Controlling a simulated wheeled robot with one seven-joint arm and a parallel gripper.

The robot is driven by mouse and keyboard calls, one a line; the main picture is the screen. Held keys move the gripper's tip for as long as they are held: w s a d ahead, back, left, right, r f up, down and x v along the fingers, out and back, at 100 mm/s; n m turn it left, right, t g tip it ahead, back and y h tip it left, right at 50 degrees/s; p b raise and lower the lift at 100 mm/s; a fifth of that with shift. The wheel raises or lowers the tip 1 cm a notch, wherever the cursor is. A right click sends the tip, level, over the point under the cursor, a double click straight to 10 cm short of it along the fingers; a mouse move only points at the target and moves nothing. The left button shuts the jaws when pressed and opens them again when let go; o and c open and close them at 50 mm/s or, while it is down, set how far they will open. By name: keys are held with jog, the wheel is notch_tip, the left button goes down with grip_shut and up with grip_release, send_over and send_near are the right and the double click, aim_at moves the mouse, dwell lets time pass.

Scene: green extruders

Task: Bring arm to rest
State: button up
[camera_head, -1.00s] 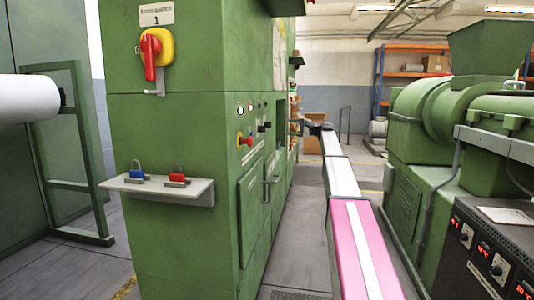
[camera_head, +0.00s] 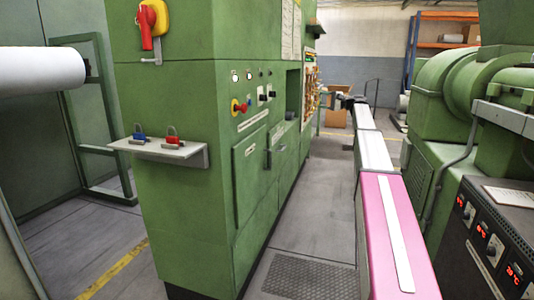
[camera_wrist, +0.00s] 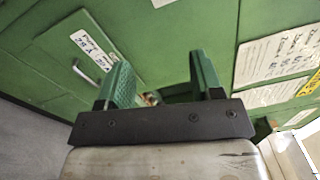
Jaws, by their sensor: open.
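My arm reaches straight forward at the right of the head view, along the aisle between the green machines. My gripper (camera_wrist: 160,75) shows in the wrist view with its two green fingers spread apart and nothing held between them. In the head view the far end of my arm is small and dark, beside the far part of the green cabinet (camera_head: 185,210); the fingers are too small to make out there. In the wrist view green panels with paper labels (camera_wrist: 278,58) lie beyond the fingers. I cannot tell how close they are.
A shelf (camera_head: 185,153) with a blue padlock (camera_head: 139,138) and a red padlock (camera_head: 173,141) juts from the cabinet. A red-and-yellow switch (camera_head: 152,18) is above. A green extruder (camera_head: 440,105) and control box (camera_head: 490,240) stand at right. Floor (camera_head: 300,245) is clear left of my arm.

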jog(key=s+a+f+g+h, duration=0.1)
jog(key=s+a+f+h, duration=0.25)
jog(key=s+f, duration=0.55)
jog(key=s+a+f+g+h, duration=0.15)
jog(key=s+a+f, duration=0.25)
jog(key=f, duration=0.9)
jog(key=s+a+f+h, duration=0.35)
jog(key=s+f, duration=0.35)
jog(key=f, duration=0.4)
jog(key=s+f+n+g+h, duration=0.1)
jog(key=s+f+n+h, duration=0.1)
jog(key=s+f, duration=0.4)
jog(key=s+f+n+g+h, duration=0.1)
jog(key=s+f, duration=0.6)
jog(key=s, duration=0.9)
jog(key=s+f+n+g+h, duration=0.1)
jog(key=s+f+n+h, duration=0.2)
jog(key=s, duration=0.8)
notch_tip(320, 180, down, 4)
jog(key=h, duration=0.2)
jog(key=shift+d+f+g+h, duration=0.25)
jog(key=shift+d+g+h, duration=0.1)
jog(key=shift+d, duration=0.05)
jog(key=shift+s, duration=0.1)
